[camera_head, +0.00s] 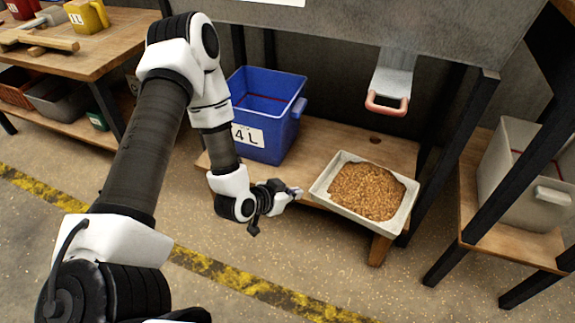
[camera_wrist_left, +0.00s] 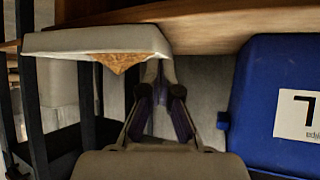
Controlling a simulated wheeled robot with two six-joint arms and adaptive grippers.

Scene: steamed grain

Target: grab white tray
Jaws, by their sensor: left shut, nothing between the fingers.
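The white tray (camera_head: 340,208) sits on the low wooden shelf at the right of the head view, filled with brown grain (camera_head: 367,190). In the left wrist view the tray (camera_wrist_left: 95,40) shows at the upper left, with a bit of grain (camera_wrist_left: 116,61) over its rim. My left gripper (camera_head: 296,192) is just left of the tray's left edge. It is shut and empty. Its fingers (camera_wrist_left: 161,95) point toward the tray's side in the wrist view, and I cannot tell whether they touch it. My right gripper is in neither view.
A blue bin marked 4L (camera_head: 268,118) stands on the shelf left of the tray. A metal chute with a pink handle (camera_head: 388,103) hangs above the tray. Dark table legs (camera_head: 458,165) and a grey bin (camera_head: 525,175) are at the right. Floor in front is clear.

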